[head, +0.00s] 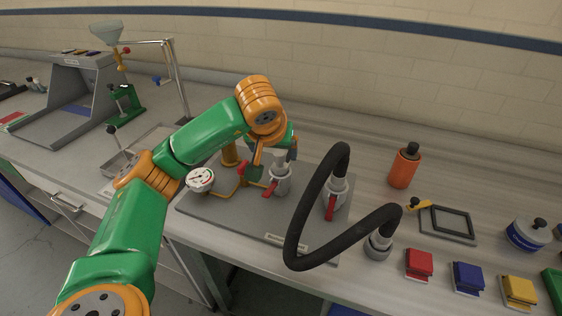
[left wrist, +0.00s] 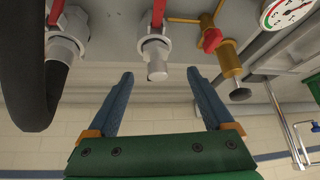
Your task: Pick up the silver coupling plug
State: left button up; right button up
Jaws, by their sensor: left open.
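A silver coupling plug (head: 281,163) stands upright at the top of a grey fitting with a red lever on the bench plate. In the left wrist view the plug (left wrist: 157,70) points out of its fitting. My left gripper (head: 273,155) is right above it, with the arm partly hiding the area. In the left wrist view the blue fingers of my left gripper (left wrist: 160,77) are spread apart, one on each side of the plug's end, and do not visibly touch it. My right gripper is not in view.
A black hose (head: 300,225) loops from a second red-levered fitting (head: 337,188) to a silver end piece (head: 378,246) on the bench. A pressure gauge (head: 201,179) and yellow piping with a red valve (head: 244,168) are close on the left. An orange bottle (head: 404,168) stands right.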

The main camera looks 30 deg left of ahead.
aim_at(280, 158)
pick_arm(q)
jog(key=shift+w+d+f, duration=0.1)
jog(key=shift+w+f, duration=0.05)
jog(key=shift+f, duration=0.25)
jog(key=p+x, duration=0.2)
jog(key=x, duration=0.3)
jog(key=shift+w+d+r, duration=0.1)
jog(key=shift+w+d, duration=0.05)
jog(key=shift+d, duration=0.05)
jog(key=shift+w+a+f, duration=0.1)
jog(key=shift+w+f, duration=0.05)
jog(key=shift+f, duration=0.15)
jog(key=shift+r, duration=0.1)
jog(key=shift+c, duration=0.3)
jog(key=c, duration=0.3)
grip_shut()
